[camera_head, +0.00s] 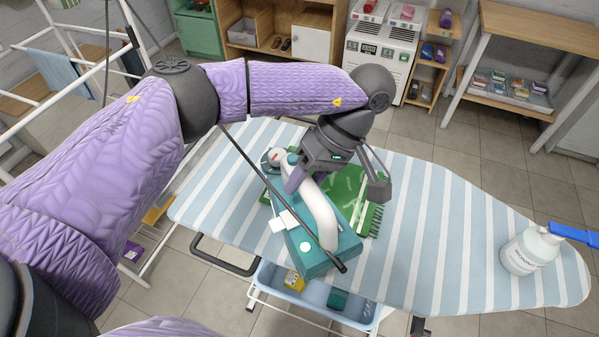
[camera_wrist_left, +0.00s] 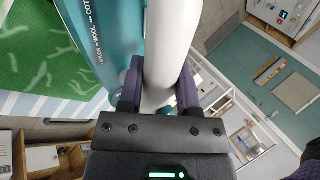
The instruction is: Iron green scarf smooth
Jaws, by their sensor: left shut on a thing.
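The green scarf (camera_head: 348,186) lies on the blue and white striped ironing board, with pale wrinkle marks and a fringe at its right end. It also shows in the left wrist view (camera_wrist_left: 45,45). A teal and white iron (camera_head: 320,245) stands over the scarf's left part and hides some of it. My left gripper (camera_head: 318,180) is shut on the iron's white handle, which passes between the fingers in the left wrist view (camera_wrist_left: 160,95). Whether the iron's soleplate touches the scarf cannot be told. My right gripper is not in view.
The ironing board (camera_head: 430,220) is clear right of the scarf up to a white spray bottle (camera_head: 530,250) with a blue trigger. A dark cord crosses over the iron. A blue basket (camera_head: 330,300) sits below the board. A drying rack (camera_head: 60,60) stands at the left.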

